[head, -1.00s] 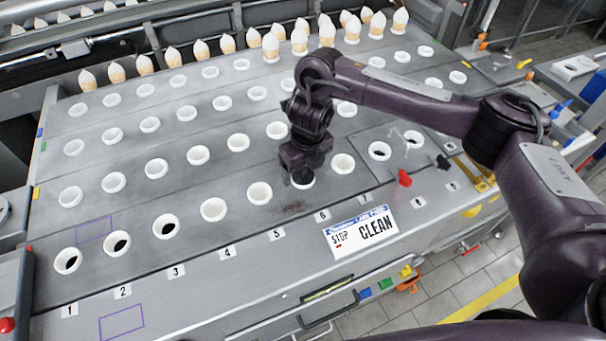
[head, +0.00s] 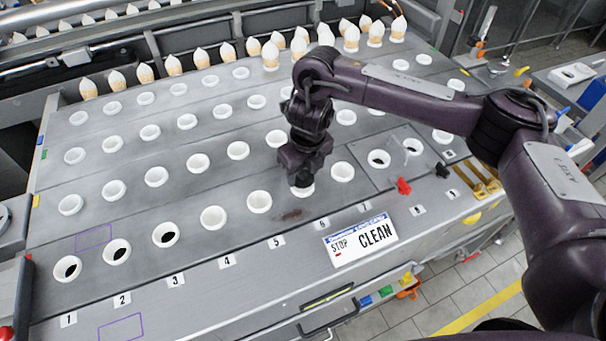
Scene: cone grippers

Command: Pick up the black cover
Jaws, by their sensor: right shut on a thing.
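My right gripper (head: 301,184) points down at the white ring-shaped holder (head: 304,192) in the front row, just behind the label 6. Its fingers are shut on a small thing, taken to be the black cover. The cover itself is not clearly visible, as the dark fingers and the holder's rim hide it. I cannot tell whether it is still inside the holder or clear of it. My left gripper is not in view.
Rows of white holders, such as the one above label 4 (head: 213,217), cover the grey table (head: 130,190). Cones in white-tipped sleeves (head: 270,56) stand at the back. A red knob (head: 403,186), a black knob (head: 442,171) and a sign (head: 360,238) lie to the right.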

